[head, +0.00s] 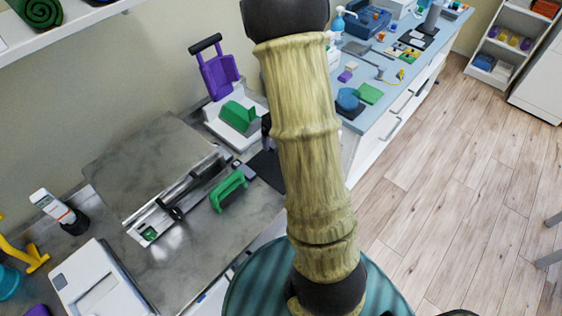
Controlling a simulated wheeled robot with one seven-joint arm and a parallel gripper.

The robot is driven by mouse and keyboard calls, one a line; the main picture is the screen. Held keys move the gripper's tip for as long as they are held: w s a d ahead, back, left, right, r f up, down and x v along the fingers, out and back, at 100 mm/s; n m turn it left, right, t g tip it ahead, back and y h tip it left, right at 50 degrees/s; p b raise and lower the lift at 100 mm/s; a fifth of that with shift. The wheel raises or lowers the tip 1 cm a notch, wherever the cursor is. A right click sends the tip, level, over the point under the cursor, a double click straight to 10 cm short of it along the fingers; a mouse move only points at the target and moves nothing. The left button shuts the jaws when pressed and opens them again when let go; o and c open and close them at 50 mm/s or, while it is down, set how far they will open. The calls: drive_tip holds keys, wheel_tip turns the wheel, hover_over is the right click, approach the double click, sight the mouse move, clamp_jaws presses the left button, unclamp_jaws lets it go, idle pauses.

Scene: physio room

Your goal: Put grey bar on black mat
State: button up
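A black mat (268,167) lies flat on the grey metal-look counter, just left of my arm, which hides its right part. A small dark grey piece (243,170) lies at the mat's left edge; I cannot tell whether it is the grey bar or whether it touches the mat. A long silvery rail (172,197) belongs to a flat device on the same counter. No other thing is clearly a grey bar. My arm crosses the middle of the view, and my gripper is not seen.
A green handled block (229,190) stands near the mat. Behind it are a white device with a green top (238,117) and a purple holder (219,74). A white box (98,283) is front left. The blue counter (388,118) holds many items.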

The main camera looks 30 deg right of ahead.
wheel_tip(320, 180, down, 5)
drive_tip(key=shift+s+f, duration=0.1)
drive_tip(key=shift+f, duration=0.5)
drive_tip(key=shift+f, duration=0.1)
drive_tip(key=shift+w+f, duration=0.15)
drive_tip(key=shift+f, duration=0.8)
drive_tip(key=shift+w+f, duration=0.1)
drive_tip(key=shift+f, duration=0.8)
